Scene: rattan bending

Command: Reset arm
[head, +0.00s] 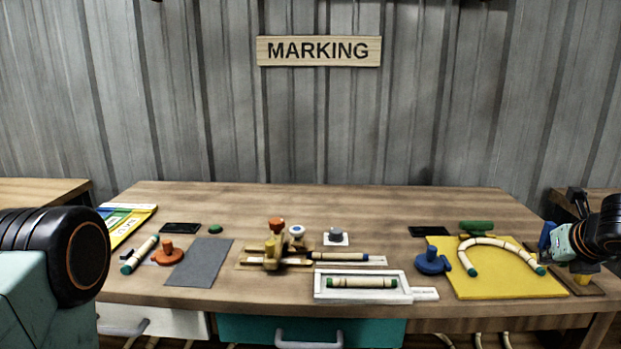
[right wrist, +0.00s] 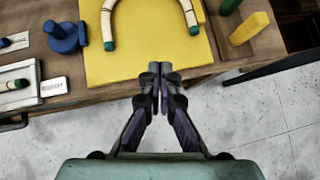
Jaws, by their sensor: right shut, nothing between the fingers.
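My right gripper (right wrist: 160,75) is shut and empty in the right wrist view, its fingertips together over the front edge of the yellow board. In the head view my right gripper (head: 549,241) is at the far right, beside the table's right end. My left arm shows at the left edge of the head view, but its gripper is out of view. A bent rattan piece (head: 492,243) with green ends lies in an arch on the yellow board (head: 505,286). It also shows in the right wrist view (right wrist: 108,28).
The wooden table (head: 360,210) holds a blue knobbed tool (head: 432,262), a white tray (head: 320,287) with a rattan piece, a wooden jig (head: 272,258), a grey mat (head: 200,262) and an orange knobbed tool (head: 168,254). A yellow block (right wrist: 249,28) stands at the board's right.

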